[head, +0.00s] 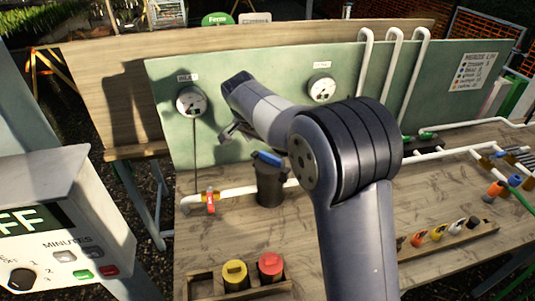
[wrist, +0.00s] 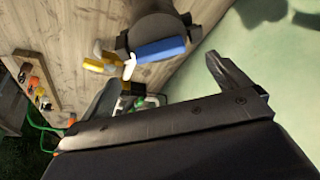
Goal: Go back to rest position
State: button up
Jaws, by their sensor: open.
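My gripper (head: 234,131) is raised in the head view, in front of the green panel and up and left of the dark canister (head: 269,186). My arm reaches up from the bottom of the head view and bends left. The dark canister has a blue handle (head: 267,158) on top and stands on the bench by the white pipe. The blue handle also shows in the wrist view (wrist: 160,49), apart from the finger.
The green panel (head: 230,80) carries two round gauges and stands behind the bench. A red-handled valve (head: 210,201) sits on the pipe. Yellow (head: 235,275) and red (head: 271,266) capped pots stand at the front. A timer box (head: 60,225) is at left. White pipes rise at right.

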aim_at(270, 156)
jog(key=shift+v, duration=2.15)
jog(key=p+x, duration=0.1)
jog(key=x, duration=0.9)
jog(key=shift+w+d+f+p, duration=0.1)
jog(key=shift+p, duration=0.3)
jog(key=shift+w+f, duration=0.1)
jog(key=shift+f, duration=0.1)
jog(key=n+y+p, duration=0.1)
jog(key=n, duration=0.2)
jog(key=shift+d+t, duration=0.1)
jog(key=shift+t, duration=0.2)
jog(key=shift+n+p, duration=0.45)
jog(key=shift+n, duration=0.15)
jog(key=shift+f, duration=0.1)
